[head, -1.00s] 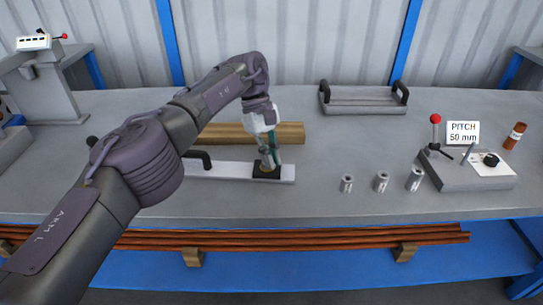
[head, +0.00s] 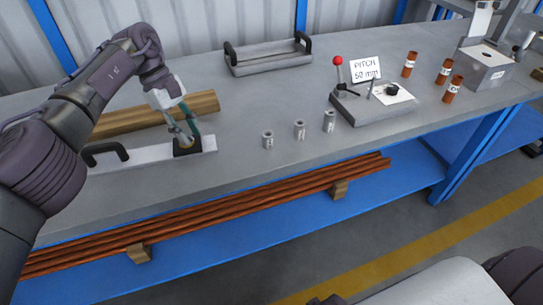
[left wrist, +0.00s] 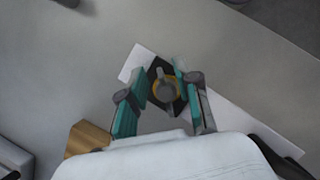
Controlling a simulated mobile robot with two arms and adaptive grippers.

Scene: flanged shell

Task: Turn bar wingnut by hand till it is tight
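The bar wingnut (left wrist: 163,90) is a grey piece with a small wing on a brass-coloured ring. It sits on a black square pad (head: 188,149) near the right end of a pale flat bar (head: 208,144) on the bench. My left gripper (head: 182,137) points down at the pad and hides most of the wingnut in the head view. In the left wrist view its teal fingers (left wrist: 160,80) stand apart on either side of the wingnut, with visible gaps. My right gripper is not in view.
A wooden block (head: 150,114) lies behind the bar, and a black handle (head: 106,152) stands on its left part. Several small metal cylinders, including one (head: 299,130), stand right of it. A grey fixture (head: 372,103) with a red-knobbed lever and PITCH sign stands further right.

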